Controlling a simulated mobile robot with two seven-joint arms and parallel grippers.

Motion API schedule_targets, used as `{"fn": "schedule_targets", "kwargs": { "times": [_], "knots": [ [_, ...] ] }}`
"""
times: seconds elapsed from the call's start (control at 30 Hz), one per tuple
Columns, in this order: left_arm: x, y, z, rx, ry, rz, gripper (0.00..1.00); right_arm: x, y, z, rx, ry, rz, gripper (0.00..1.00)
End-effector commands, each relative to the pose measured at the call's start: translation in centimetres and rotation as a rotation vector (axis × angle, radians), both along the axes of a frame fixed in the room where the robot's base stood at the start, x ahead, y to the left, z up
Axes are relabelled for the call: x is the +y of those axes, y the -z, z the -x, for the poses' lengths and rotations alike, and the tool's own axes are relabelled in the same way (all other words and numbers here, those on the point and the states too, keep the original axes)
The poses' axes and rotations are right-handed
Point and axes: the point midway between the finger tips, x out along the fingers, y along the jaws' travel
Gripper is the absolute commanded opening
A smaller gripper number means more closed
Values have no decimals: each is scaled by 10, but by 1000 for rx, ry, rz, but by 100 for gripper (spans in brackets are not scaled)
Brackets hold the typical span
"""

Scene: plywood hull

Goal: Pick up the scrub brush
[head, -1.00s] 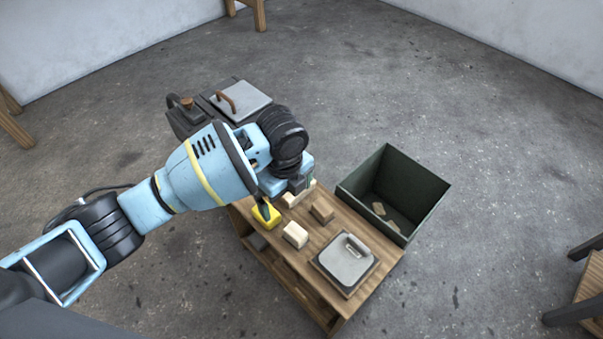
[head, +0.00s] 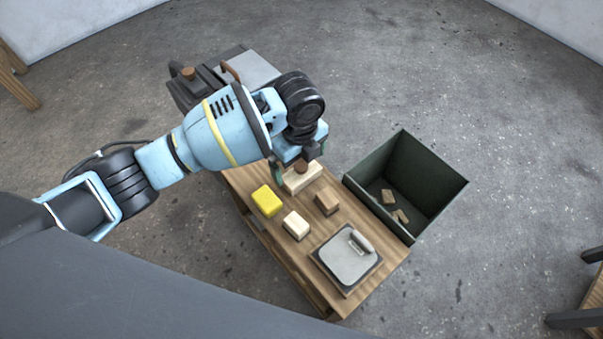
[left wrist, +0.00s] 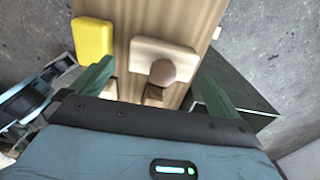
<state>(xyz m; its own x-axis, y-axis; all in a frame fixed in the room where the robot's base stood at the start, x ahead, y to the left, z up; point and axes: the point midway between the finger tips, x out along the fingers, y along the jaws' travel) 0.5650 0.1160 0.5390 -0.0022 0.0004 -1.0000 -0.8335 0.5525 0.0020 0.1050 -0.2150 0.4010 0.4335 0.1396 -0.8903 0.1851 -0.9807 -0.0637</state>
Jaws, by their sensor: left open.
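The scrub brush (head: 300,182) is a pale wooden block with a round brown knob on top. It lies on the wooden table (head: 318,225), near the far end. My left gripper (head: 295,166) is open just above the brush and partly covers it in the head view. In the left wrist view the brush (left wrist: 150,52) shows ahead, its knob between the two green fingers of the open left gripper (left wrist: 155,82). I cannot tell whether the fingers touch it. My right gripper is not in view.
A yellow sponge (head: 267,200), a pale block (head: 296,225) and a brown block (head: 327,201) lie near the brush. A grey lidded plate (head: 347,258) is at the near end. A dark green bin (head: 376,210) with small pieces stands right of the table.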

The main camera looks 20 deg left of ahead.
Motion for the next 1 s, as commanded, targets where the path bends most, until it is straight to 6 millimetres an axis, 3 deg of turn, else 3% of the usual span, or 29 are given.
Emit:
{"fn": "schedule_targets", "kwargs": {
  "times": [0.17,0.5,0.73,1.0],
  "knots": [
    [-1,8,-1,-1,0,1,100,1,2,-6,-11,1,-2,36],
    [-1,51,-4,0,0,0,100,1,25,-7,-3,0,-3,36],
    [-1,50,-4,-3,0,-1,100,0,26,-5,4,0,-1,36],
    [-1,50,-4,-3,0,-1,66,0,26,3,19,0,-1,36]
  ]
}}
